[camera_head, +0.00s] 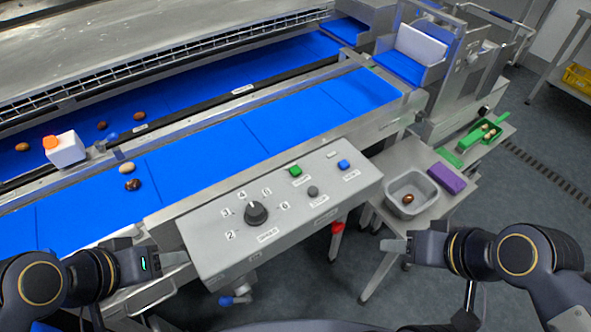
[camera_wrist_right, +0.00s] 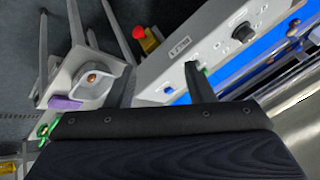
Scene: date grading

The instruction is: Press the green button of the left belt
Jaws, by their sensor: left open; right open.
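The green button (camera_head: 295,170) sits on the upper middle of a grey control panel (camera_head: 222,255) in front of the near blue belt (camera_head: 205,155). A grey button (camera_head: 313,191), a blue button (camera_head: 344,165) and a black dial (camera_head: 256,213) are on the same panel. My left gripper (camera_head: 178,258) is open at the panel's left end, well away from the green button. My right gripper (camera_head: 394,246) is open and empty, below and right of the panel. In the right wrist view, a finger partly covers a green spot near the blue button (camera_wrist_right: 168,90).
Several dates lie on the belts, with a white block with an orange top (camera_head: 66,150) at the left. A side table holds a grey bin (camera_head: 408,186) with a date, a purple block (camera_head: 446,178) and a green tray (camera_head: 466,153). A red knob (camera_head: 338,227) hangs below the panel.

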